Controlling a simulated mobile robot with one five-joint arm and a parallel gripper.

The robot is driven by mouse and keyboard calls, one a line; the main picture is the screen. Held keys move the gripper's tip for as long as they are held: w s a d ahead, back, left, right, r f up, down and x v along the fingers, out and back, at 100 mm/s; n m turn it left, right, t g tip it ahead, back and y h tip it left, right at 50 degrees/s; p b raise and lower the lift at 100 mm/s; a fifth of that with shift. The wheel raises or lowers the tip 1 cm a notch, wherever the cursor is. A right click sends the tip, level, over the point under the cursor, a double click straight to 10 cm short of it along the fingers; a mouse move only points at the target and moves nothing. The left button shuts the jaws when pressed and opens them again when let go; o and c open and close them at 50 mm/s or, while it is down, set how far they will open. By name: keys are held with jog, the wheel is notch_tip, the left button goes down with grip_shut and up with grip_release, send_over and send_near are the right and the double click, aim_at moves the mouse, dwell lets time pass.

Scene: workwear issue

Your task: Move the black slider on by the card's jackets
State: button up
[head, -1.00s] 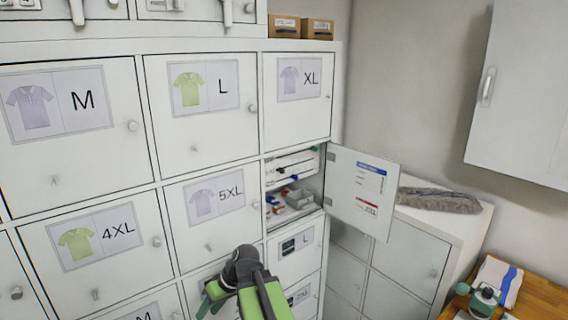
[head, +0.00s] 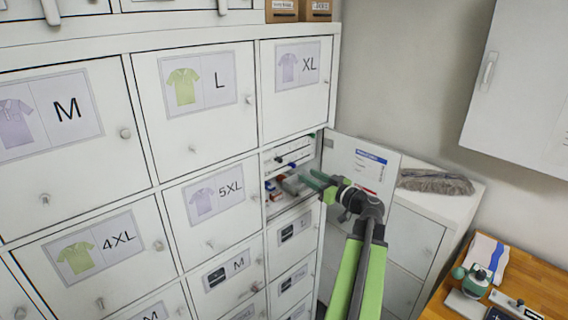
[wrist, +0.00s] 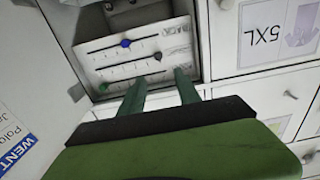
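A white slider panel (wrist: 140,52) is inside the open compartment. In the wrist view, which is upside down, it has a blue knob (wrist: 126,43), a black slider (wrist: 158,56) and a green knob (wrist: 103,87) on separate scaled tracks. The panel (head: 288,153) is small in the head view. The card (head: 369,172) is on the inside of the open door, with a blue header; only part of its text (wrist: 14,150) shows in the wrist view. My gripper (wrist: 160,82) is open and empty, in front of the panel, apart from the black slider.
The open door (head: 345,151) stands to the right of the compartment. Small items (head: 275,190) lie in the compartment below the panel. Closed labelled lockers, such as 5XL (head: 212,196), are to the left. A low cabinet with a grey duster (head: 436,182) stands behind the door.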

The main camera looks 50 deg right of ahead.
aim_at(281, 161)
jog(key=w, duration=0.9)
jog(key=w+d, duration=0.1)
jog(key=w, duration=0.4)
jog(key=shift+d, duration=0.1)
jog(key=shift+c, duration=0.4)
grip_shut()
